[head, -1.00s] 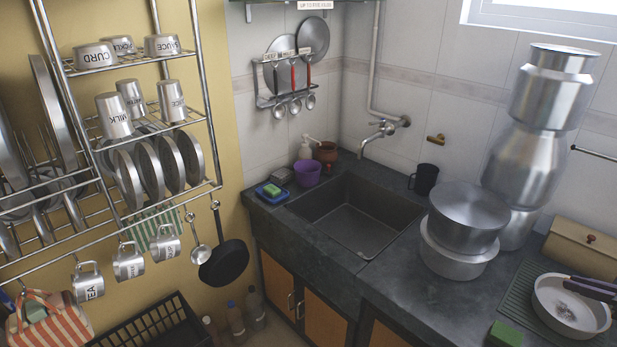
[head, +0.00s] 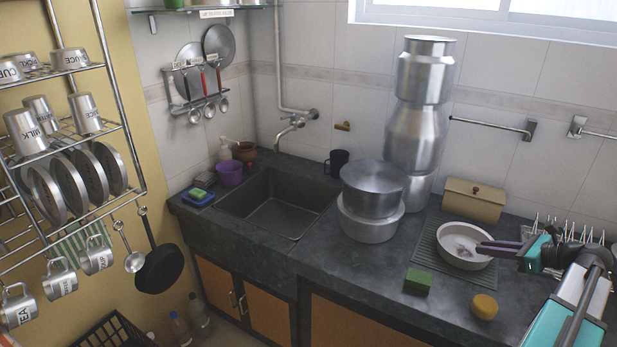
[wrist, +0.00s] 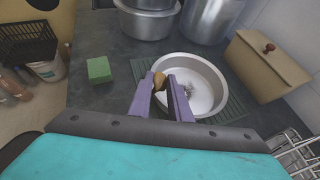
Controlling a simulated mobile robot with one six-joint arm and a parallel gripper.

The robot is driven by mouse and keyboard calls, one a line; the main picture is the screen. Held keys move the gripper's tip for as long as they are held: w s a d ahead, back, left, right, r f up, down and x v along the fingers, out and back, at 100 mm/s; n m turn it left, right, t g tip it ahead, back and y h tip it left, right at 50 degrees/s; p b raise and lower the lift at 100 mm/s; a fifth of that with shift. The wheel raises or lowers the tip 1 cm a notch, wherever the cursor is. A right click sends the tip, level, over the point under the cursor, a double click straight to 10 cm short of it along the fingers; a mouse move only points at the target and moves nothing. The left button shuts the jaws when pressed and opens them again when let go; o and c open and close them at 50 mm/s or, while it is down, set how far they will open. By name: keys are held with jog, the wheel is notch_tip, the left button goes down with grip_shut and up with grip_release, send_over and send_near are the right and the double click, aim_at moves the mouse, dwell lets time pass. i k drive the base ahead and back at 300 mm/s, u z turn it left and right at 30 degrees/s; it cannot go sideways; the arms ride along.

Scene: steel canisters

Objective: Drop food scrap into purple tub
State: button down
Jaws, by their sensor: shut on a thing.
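The purple tub (head: 230,173) stands on the counter at the back left, beyond the sink's left corner. My gripper (head: 480,247) is at the right, its purple fingers reaching over the white bowl (head: 489,262), far from the tub. In the wrist view my gripper (wrist: 161,84) is shut on a small brown piece (wrist: 158,79), which looks like the food scrap. The piece is mostly hidden by the fingers and cannot be made out in the head view. The tub is not in the wrist view. A greyish patch (wrist: 190,92) shows inside the bowl.
Stacked steel pots (head: 370,225) and a tall canister stack (head: 415,120) stand between my gripper and the sink (head: 275,215). A green block (head: 417,281) and a yellow round thing (head: 485,306) lie near the counter's front. A wooden box (head: 474,200) is behind the bowl.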

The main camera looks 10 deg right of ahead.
aim_at(238, 180)
jog(key=z, duration=0.5)
jog(key=k, duration=0.25)
jog(key=u, duration=1.75)
jog(key=i, duration=1.2)
jog(key=u, duration=0.5)
